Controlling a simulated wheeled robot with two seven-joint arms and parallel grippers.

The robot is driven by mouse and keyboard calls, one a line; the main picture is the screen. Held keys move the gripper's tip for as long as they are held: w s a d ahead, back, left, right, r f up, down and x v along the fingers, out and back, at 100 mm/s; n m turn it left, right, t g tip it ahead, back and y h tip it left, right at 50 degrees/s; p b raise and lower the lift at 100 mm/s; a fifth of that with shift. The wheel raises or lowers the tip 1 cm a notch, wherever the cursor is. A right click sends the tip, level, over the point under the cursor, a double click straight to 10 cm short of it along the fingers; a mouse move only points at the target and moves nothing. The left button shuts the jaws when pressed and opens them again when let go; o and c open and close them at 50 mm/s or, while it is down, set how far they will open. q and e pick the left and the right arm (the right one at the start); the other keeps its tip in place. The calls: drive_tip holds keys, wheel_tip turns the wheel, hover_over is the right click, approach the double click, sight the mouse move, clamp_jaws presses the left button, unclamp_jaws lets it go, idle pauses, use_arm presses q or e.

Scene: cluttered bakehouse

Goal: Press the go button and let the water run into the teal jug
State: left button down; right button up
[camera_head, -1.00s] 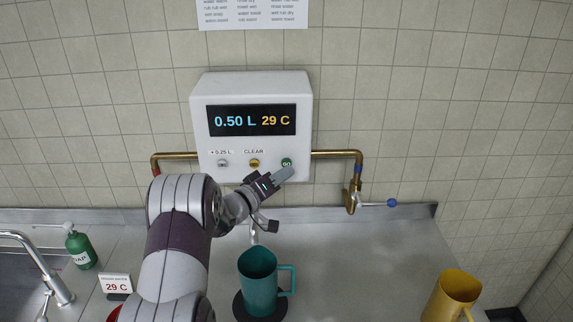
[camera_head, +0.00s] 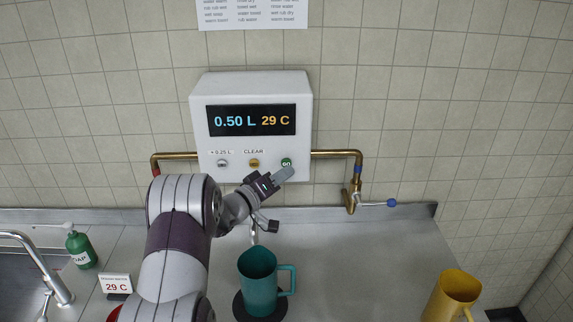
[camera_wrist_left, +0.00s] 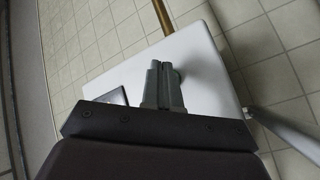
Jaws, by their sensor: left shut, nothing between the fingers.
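The white water dispenser box (camera_head: 251,85) hangs on the tiled wall, its display reading 0.50 L and 29 C. The green go button (camera_head: 287,162) is at its lower right. My left gripper (camera_head: 287,173) is shut and empty, its fingertips just below or at the button; I cannot tell whether they touch it. In the left wrist view the shut fingers (camera_wrist_left: 163,68) point at the white box (camera_wrist_left: 203,60), and the button is not clearly visible. The teal jug (camera_head: 258,284) stands upright on a dark round pad (camera_head: 239,306) below the spout (camera_head: 254,232). My right gripper is out of view.
A yellow jug (camera_head: 451,296) stands at the counter's right. A brass pipe with a blue-handled valve (camera_head: 375,202) is right of the box. A green soap bottle (camera_head: 81,250), a 29 C sign (camera_head: 116,284) and a sink tap (camera_head: 42,265) are left. Counter between the jugs is clear.

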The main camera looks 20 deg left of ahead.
use_arm(q)
drive_tip(key=shift+w, duration=0.1)
drive_tip(key=shift+w+a, duration=0.2)
drive_tip(key=shift+w, duration=0.1)
drive_tip(key=shift+w+a, duration=0.2)
drive_tip(key=shift+w, duration=0.15)
idle(1.0)
drive_tip(key=shift+s+d, duration=0.1)
drive_tip(key=shift+s, duration=0.05)
drive_tip(key=shift+s+d, duration=0.3)
drive_tip(key=shift+s, duration=0.3)
drive_tip(key=shift+s, duration=0.1)
drive_tip(key=s, duration=0.1)
drive_tip(key=s+d, duration=0.1)
drive_tip(key=s, duration=0.1)
drive_tip(key=s+d+p, duration=0.1)
drive_tip(key=shift+s, duration=0.15)
idle(0.8)
